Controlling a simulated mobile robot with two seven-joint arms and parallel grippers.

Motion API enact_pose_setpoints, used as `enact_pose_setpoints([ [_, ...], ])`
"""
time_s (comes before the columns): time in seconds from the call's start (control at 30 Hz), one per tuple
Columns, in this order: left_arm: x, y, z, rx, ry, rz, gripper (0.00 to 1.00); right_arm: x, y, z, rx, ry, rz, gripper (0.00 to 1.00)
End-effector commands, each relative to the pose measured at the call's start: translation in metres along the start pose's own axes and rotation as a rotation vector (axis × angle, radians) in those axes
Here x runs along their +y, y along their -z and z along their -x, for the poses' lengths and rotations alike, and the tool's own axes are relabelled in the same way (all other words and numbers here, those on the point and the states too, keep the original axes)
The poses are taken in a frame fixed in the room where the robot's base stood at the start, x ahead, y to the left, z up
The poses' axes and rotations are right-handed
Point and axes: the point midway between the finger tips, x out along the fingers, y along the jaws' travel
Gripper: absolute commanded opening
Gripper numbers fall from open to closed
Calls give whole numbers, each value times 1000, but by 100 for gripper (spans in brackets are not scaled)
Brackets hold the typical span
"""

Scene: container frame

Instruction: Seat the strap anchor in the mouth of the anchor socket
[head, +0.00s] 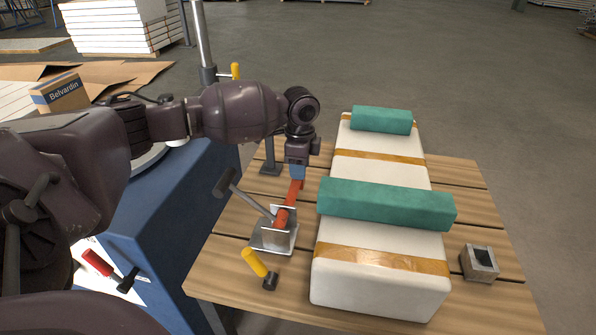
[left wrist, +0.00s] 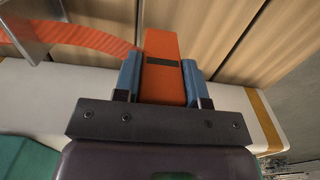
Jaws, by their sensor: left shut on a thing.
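My left gripper (head: 297,172) is shut on the orange strap anchor (left wrist: 163,62), a block with a dark band. In the left wrist view the blue fingers of the left gripper (left wrist: 160,82) press on its two sides. In the head view the orange strap (head: 283,216) runs from the grip down to a metal ratchet bracket (head: 274,235) on the table. The anchor socket (head: 479,262), a grey metal block with a square dark mouth, stands on the table's right side, across the white case from my gripper. My right gripper is not in view.
A long white case (head: 379,275) with tan bands and two green pads (head: 385,203) lies between gripper and socket. Bare planks surround the socket.

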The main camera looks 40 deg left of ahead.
Motion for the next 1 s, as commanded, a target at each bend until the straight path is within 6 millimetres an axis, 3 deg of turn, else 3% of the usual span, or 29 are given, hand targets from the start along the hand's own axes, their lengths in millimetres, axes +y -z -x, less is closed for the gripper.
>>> enact_pose_setpoints([
  [0.03,-2,1,24,9,15,0,7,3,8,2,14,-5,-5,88],
  [0.1,-2,1,43,11,18,0,7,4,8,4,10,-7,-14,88],
  [0.5,-1,0,140,9,14,0,7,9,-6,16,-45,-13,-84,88],
  [0.73,0,0,169,6,8,1,7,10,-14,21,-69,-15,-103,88],
  [1.0,0,0,176,3,3,0,7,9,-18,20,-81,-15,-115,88],
])
